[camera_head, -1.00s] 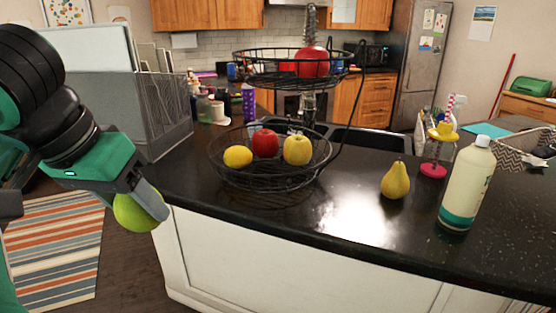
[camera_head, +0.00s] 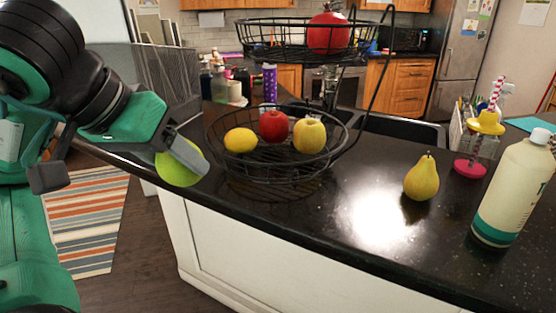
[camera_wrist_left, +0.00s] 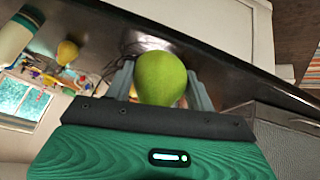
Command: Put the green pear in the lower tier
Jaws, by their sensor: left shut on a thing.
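My left gripper (camera_head: 190,158) is shut on a green fruit, the green pear (camera_head: 176,170), at the left of the head view. The green pear (camera_wrist_left: 161,80) sits between both fingers in the left wrist view. The gripper is left of the lower tier (camera_head: 232,165) of a black wire basket stand, close to the counter's front edge. The lower tier holds a lemon (camera_head: 240,140), a red apple (camera_head: 273,126) and a yellow apple (camera_head: 310,135). The upper tier (camera_head: 262,45) holds a red fruit (camera_head: 328,35). My right gripper is not in view.
A yellow pear (camera_head: 421,178), a bottle (camera_head: 514,190) and a pink-and-yellow stand (camera_head: 470,168) are on the counter (camera_head: 300,215) at right. A grey file holder (camera_head: 170,80) stands behind the left gripper. The counter between basket and yellow pear is clear.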

